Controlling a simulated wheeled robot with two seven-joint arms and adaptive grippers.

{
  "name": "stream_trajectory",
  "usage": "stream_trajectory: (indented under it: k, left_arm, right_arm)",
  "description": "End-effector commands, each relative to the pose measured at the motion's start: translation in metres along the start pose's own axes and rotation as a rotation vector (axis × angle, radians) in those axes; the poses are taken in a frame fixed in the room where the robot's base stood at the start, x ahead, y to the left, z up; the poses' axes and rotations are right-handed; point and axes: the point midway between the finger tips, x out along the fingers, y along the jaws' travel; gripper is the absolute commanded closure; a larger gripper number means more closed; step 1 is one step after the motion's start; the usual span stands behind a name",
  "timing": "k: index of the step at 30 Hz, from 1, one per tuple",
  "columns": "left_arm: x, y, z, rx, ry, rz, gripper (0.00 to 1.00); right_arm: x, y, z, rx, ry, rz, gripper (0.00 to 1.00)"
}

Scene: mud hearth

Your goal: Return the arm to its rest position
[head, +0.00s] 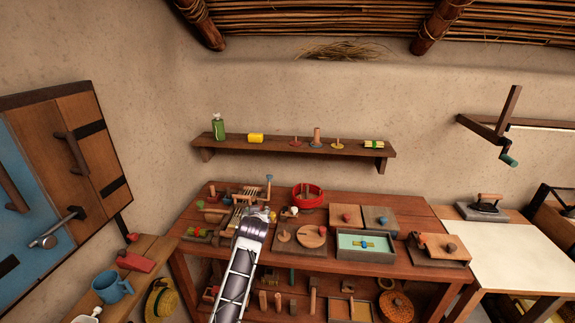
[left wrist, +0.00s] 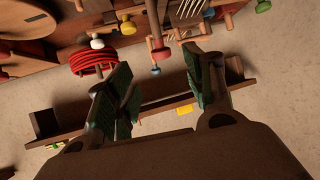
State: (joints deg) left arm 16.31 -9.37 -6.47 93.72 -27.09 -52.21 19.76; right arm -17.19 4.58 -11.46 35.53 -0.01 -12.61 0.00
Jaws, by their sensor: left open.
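My left arm reaches up from the bottom middle of the head view over the wooden table (head: 425,215). My left gripper (head: 263,212) is near the table's left-centre, in front of a slatted wooden rack (head: 240,207) and left of a red ring-shaped coil (head: 308,196). In the left wrist view my left gripper (left wrist: 160,75) has its two green-padded fingers spread well apart, with nothing held between them. The red coil (left wrist: 92,62) also shows beyond the fingers there. The fingertips are small and partly hidden in the head view. My right gripper is not seen.
A wall shelf (head: 290,146) holds small items. A teal tray (head: 366,246), round wooden board (head: 312,236) and lidded boxes crowd the table. A blue mug (head: 112,287) stands on the left bench. A white-topped table (head: 520,262) at right has a clear surface.

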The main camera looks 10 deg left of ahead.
Motion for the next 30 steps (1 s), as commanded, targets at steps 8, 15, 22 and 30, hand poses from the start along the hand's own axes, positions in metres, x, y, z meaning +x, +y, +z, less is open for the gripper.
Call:
stream_trajectory:
  k: [8,15,22,30]
  left_arm:
    - [-0.012,-0.018,0.035,0.010,-0.064,-0.008,0.47]
    - [-0.040,-0.044,0.089,0.034,-0.171,-0.009,0.47]
    - [-0.074,-0.065,0.139,0.065,-0.277,0.003,0.47]
    - [-0.123,-0.083,0.190,0.111,-0.403,0.034,0.47]
  right_arm:
    - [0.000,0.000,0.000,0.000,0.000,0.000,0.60]
    - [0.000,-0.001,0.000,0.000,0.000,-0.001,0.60]
    - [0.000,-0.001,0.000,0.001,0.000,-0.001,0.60]
    - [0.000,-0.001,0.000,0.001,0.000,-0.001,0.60]
